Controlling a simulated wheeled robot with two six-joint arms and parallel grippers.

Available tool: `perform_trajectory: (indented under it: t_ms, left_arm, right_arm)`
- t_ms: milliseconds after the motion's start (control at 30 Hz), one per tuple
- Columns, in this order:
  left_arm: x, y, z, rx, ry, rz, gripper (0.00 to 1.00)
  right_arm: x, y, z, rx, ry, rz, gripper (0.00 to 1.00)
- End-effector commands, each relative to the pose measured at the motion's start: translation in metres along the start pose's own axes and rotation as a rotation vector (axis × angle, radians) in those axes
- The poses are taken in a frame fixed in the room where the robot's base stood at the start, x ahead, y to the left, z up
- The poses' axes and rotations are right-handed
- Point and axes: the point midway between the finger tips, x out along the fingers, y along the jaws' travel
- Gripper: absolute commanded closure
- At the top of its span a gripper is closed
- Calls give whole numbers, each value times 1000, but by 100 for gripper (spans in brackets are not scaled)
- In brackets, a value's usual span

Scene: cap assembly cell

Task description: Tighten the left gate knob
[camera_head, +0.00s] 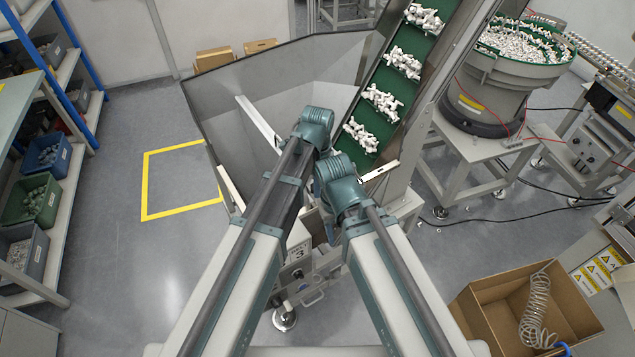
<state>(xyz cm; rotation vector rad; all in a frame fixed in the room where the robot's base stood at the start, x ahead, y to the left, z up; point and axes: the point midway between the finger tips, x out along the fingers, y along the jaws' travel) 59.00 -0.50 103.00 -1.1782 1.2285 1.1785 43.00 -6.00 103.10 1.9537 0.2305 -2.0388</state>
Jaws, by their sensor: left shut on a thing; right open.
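The grey sheet-metal hopper (225,110) stands in the middle, behind my two arms. A small front panel with the figure 3 (298,250) shows low between the arms, with small dark fittings and a metal handle below it. These parts are too small and too covered for me to tell which one is the left gate knob. My arms reach forward from the bottom edge and their upper joints meet close together in front of the hopper. I cannot make out the fingers of either gripper; they seem hidden behind my arm links.
A green cleated conveyor (378,125) with white parts rises on the right of the hopper. A bowl feeder (500,85) stands at the upper right. An open cardboard box (485,325) is at the lower right. Shelves with bins (70,175) line the left. The left floor is clear.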

Motion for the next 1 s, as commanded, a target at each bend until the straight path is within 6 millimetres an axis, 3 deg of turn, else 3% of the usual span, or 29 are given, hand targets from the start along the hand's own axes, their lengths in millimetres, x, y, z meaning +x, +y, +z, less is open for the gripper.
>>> perform_trajectory:
  t_ms: [367,400,567,1000]
  left_arm:
    - [0,0,0,6,0,0,100]
    - [0,0,0,6,0,0,45]
    - [0,0,0,5,0,0,19]
    - [-5,0,0,4,0,0,19]
  right_arm:
    - [0,0,0,0,0,0,50]
    - [0,0,0,0,0,0,50]
    - [0,0,0,0,0,0,50]
    - [-5,0,0,0,0,0,50]
